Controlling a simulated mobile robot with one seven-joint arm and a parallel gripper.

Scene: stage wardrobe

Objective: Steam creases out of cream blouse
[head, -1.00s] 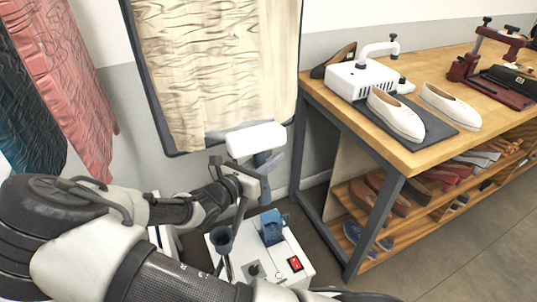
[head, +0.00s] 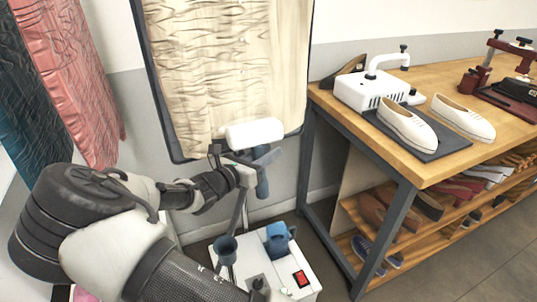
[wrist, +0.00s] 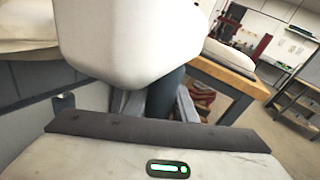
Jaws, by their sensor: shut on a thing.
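The cream blouse (head: 225,60) hangs on a dark-framed board against the wall, with many creases in its cloth. My gripper (head: 256,170) is shut on the blue-grey handle of the steamer head (head: 254,133), a white rounded block. The steamer head is in front of the blouse's lower part; whether it touches the cloth I cannot tell. In the wrist view the white steamer head (wrist: 130,40) fills the upper middle and hides most of what is beyond. The steamer base (head: 262,268), a white box with a red switch and a blue part on top, stands on the floor below.
A wooden workbench (head: 440,165) stands to the right, with white shoes (head: 407,123) and a white device (head: 375,88) on top and shelves of shoes below. Pink cloth (head: 75,70) and dark teal cloth (head: 30,115) hang at the left. Floor at the lower right is clear.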

